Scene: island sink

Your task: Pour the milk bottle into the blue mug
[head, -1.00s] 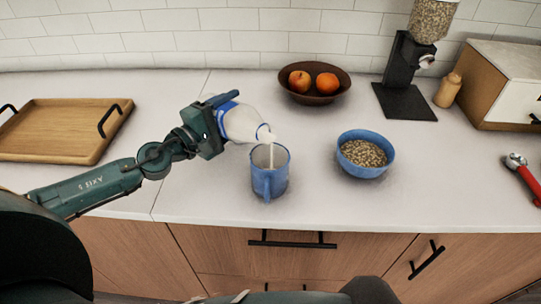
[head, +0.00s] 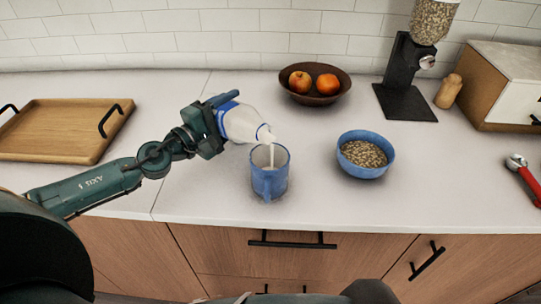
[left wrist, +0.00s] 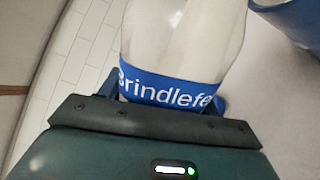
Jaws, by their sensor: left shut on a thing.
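The milk bottle (head: 242,123), clear-white with a blue band, is tilted with its mouth down to the right. My left gripper (head: 215,125) is shut on it around the blue band. A thin white stream runs from the mouth into the blue mug (head: 270,183), which stands upright on the counter just below. The bottle and mug look apart. In the left wrist view the bottle (left wrist: 180,35) fills the jaws, with part of its band lettering showing, and the mug's edge (left wrist: 292,20) shows at the upper right. The milk level inside the mug is hard to tell. My right gripper is not in view.
A blue bowl of grain or oats (head: 366,171) stands right of the mug. A brown fruit bowl (head: 314,98) is behind. A wooden tray (head: 60,149) lies at left. A black dispenser (head: 403,85), a wooden box (head: 490,110) and a red-handled tool (head: 529,182) are at right.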

